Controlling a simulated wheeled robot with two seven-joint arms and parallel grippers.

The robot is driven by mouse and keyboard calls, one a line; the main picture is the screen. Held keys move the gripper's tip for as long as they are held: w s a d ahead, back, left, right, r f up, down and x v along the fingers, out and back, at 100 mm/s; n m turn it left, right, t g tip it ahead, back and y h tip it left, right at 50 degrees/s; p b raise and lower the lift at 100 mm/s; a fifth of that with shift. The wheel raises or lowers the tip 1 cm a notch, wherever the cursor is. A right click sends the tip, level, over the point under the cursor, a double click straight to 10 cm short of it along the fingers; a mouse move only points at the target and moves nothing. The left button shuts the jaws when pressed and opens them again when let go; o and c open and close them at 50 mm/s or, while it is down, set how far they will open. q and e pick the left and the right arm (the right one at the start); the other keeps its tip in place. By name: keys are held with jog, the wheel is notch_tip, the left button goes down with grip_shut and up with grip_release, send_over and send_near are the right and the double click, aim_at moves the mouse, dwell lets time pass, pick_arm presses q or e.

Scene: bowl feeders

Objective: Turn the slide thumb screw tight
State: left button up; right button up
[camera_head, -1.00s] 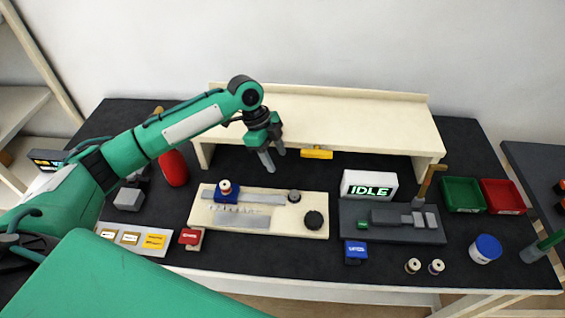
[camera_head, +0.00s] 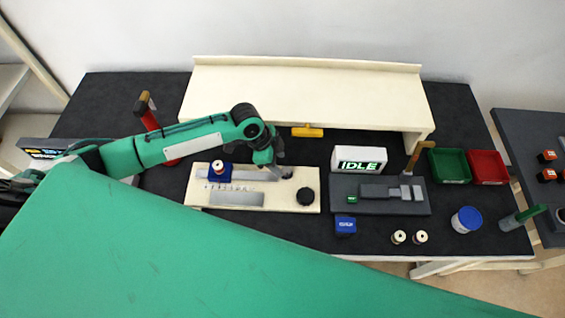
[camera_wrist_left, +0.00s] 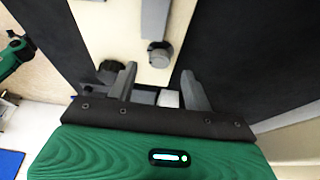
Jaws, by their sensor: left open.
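My left gripper (camera_head: 282,172) is over the right end of the metal slide (camera_head: 252,174) on the cream board (camera_head: 260,205). Its fingers are open with nothing between the tips. In the left wrist view the grey round thumb screw (camera_wrist_left: 160,52) sits at the slide's end, just beyond the gap between the fingertips (camera_wrist_left: 159,72) and apart from both. In the head view the gripper largely hides it. A larger black knob (camera_head: 305,196) stands on the same board; in the wrist view it also shows (camera_wrist_left: 110,70), left of the fingers. My right gripper is not in view.
A blue block (camera_head: 220,174) with a pale knob stands at the slide's left. A cream shelf (camera_head: 300,85) rises behind the board. The lit IDLE box (camera_head: 358,158) and a dark fixture (camera_head: 375,205) stand right. My green arm link covers the foreground.

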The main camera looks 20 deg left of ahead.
aim_at(285, 170)
pick_arm(q)
jog(key=shift+x, duration=1.2)
jog(key=shift+d+f, duration=0.2)
jog(key=shift+f, duration=0.35)
jog(key=c, duration=1)
jog(key=shift+o, duration=0.2)
jog(key=shift+w+f+m, duration=0.1)
jog(key=shift+w+m, duration=0.05)
jog(key=shift+m, duration=0.45)
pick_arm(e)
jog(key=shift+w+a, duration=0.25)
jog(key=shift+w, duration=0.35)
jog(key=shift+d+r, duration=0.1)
pick_arm(q)
jog(key=o, duration=1)
jog(key=shift+c, duration=0.2)
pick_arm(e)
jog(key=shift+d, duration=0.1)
